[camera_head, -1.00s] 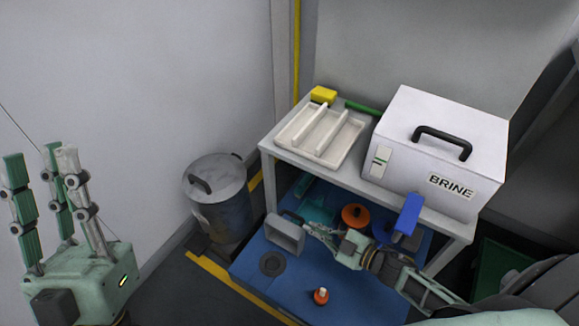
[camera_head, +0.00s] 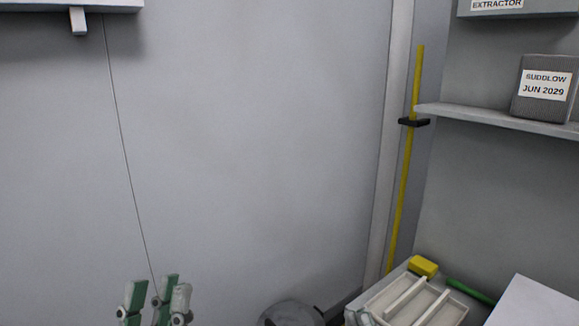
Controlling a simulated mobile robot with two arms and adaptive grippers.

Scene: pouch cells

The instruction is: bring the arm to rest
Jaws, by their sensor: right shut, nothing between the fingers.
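My left gripper (camera_head: 155,302) shows at the bottom edge, left of centre, with only its upper finger parts in view. The rest of that arm is below the frame. The rest of the right arm is out of view.
The white divided tray (camera_head: 420,306) is at the bottom right, with a yellow block (camera_head: 423,266) and a green rod (camera_head: 471,291) behind it. A white box top (camera_head: 535,305) stands beside it. A shelf (camera_head: 490,119) holds a labelled grey box (camera_head: 543,108). The bin lid (camera_head: 290,313) shows below.

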